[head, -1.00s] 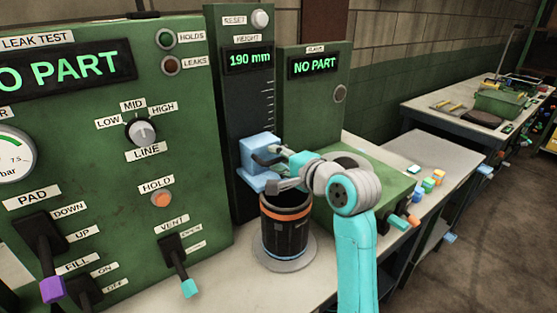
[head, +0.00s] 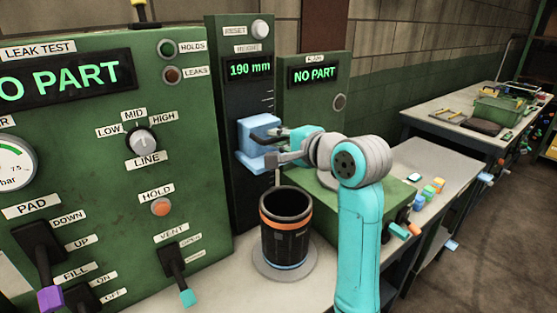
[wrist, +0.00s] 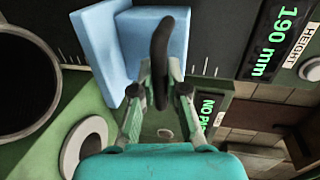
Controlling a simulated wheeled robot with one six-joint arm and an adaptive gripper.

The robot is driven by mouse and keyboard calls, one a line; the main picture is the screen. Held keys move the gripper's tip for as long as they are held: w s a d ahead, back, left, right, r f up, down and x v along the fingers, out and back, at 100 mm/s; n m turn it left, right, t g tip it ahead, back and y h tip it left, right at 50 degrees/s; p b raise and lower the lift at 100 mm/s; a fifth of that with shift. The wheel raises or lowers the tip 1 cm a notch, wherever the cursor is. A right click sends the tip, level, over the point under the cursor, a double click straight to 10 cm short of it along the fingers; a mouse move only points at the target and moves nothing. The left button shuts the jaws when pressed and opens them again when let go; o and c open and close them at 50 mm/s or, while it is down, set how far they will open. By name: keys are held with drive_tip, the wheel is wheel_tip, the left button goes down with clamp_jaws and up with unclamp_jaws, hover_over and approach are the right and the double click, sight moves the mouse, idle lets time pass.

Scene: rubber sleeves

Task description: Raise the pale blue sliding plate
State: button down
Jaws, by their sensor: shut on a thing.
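The pale blue sliding plate (head: 258,132) sits on the dark height column (head: 225,110), held above the sleeve. In the wrist view the plate (wrist: 100,45) shows beyond my fingers, with a dark curved bar (wrist: 163,50) in front of it. My gripper (head: 280,145) is at the plate's right side, shut on its dark bar; it also shows in the wrist view (wrist: 160,85). The exact finger contact is partly hidden. A black sleeve with an orange band (head: 285,240) stands upright below, with a clear gap to the plate.
The sleeve stands on a round grey base (head: 285,272). The height display (head: 249,69) reads 190 mm. The green leak test panel (head: 100,170) is close on the left. A green box (head: 375,195) with coloured levers stands behind my arm. Another bench (head: 470,128) is at the right.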

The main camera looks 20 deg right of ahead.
wheel_tip(320, 180, up, 8)
drive_tip(key=shift+f, duration=0.15)
idle(0.3)
drive_tip(key=c, duration=1.2)
unclamp_jaws()
drive_tip(key=v, duration=1.2)
